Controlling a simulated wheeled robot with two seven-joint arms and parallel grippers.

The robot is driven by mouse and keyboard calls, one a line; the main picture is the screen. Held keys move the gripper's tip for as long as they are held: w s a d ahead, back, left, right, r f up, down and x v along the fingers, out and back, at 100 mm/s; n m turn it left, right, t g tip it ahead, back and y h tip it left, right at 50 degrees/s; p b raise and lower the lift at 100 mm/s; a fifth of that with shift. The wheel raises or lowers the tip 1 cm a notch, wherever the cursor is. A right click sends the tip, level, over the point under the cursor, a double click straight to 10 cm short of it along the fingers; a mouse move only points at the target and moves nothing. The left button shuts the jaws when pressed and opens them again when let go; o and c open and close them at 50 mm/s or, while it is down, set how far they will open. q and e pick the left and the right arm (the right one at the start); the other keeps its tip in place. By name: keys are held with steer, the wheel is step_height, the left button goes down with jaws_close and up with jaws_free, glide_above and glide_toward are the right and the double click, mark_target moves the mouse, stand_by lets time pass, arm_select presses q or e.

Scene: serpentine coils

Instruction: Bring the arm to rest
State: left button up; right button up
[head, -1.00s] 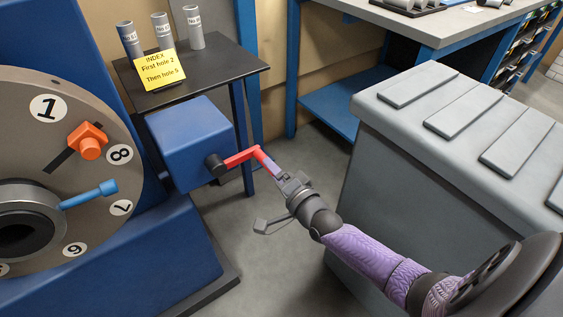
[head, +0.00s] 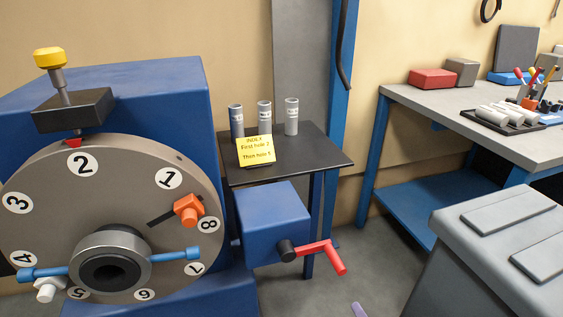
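No whole arm shows in the head view. A small purple tip (head: 358,310) at the bottom edge looks like the end of my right gripper; its fingers are mostly out of frame. It is below and apart from the red crank handle (head: 335,259), and nothing touches the crank. The crank sits on the blue gearbox (head: 272,220). To its left is the grey numbered dial (head: 125,200), with 2 near the top under a red pointer (head: 75,143). My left gripper is not in view.
A black stand (head: 300,163) behind the gearbox holds grey cylinders (head: 264,117) and a yellow index note (head: 256,151).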

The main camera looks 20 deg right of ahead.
steer(key=s+f+n+g+p, duration=0.3)
steer(key=s+f+n+g, duration=0.35)
steer(key=s+f, duration=0.45)
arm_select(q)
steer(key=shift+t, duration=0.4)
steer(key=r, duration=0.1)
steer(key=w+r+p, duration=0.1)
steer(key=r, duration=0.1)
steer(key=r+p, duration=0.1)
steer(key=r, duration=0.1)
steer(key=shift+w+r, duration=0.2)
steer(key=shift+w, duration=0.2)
arm_select(e)
steer(key=s+a+f+n+g, duration=0.1)
steer(key=s+f+n+g, duration=0.1)
steer(key=s, duration=0.7)
steer(key=s+a+f+n+g+h, duration=0.1)
steer(key=s+f+n+g, duration=0.2)
steer(key=s, duration=0.6)
steer(key=s+a+f+n+g, duration=0.1)
steer(key=s+f+n+g, duration=0.2)
steer(key=s+g, duration=0.3)
steer(key=s+n, duration=0.1)
steer(key=s, duration=0.1)
steer(key=shift+s+a+f, duration=0.2)
steer(key=shift+s+a, duration=0.15)
steer(key=shift+s, duration=0.05)
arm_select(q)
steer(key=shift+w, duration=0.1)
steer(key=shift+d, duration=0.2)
